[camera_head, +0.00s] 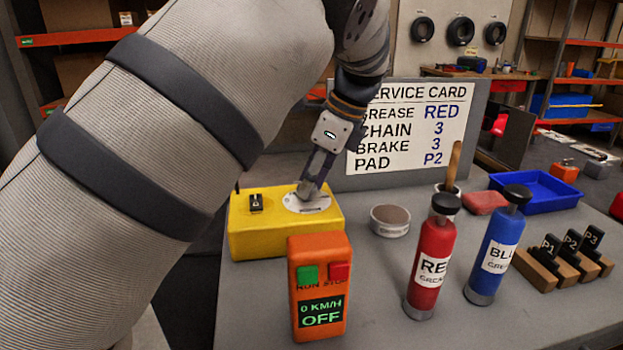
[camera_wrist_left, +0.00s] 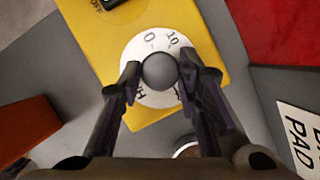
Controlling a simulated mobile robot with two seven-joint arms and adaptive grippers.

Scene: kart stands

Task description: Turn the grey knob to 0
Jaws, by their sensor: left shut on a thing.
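The yellow box (camera_head: 262,237) stands on the grey table at the centre left, with a white dial (camera_head: 318,205) on its top. In the left wrist view the grey knob (camera_wrist_left: 160,71) sits in the middle of the white dial (camera_wrist_left: 160,97), which shows the marks 0, 10 and H. My left gripper (camera_head: 308,190) points down at the dial. In the left wrist view its fingers (camera_wrist_left: 160,74) are shut on the knob, one on each side. The fingers hide the knob in the head view, and I cannot read where it points. My right gripper is not in view.
An orange control box (camera_head: 320,270) reading "0 KM/H OFF" stands in front of the yellow box. A round tin (camera_head: 390,222), a red bottle (camera_head: 431,262) and a blue bottle (camera_head: 497,246) stand to the right. The service card (camera_head: 412,125) stands behind.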

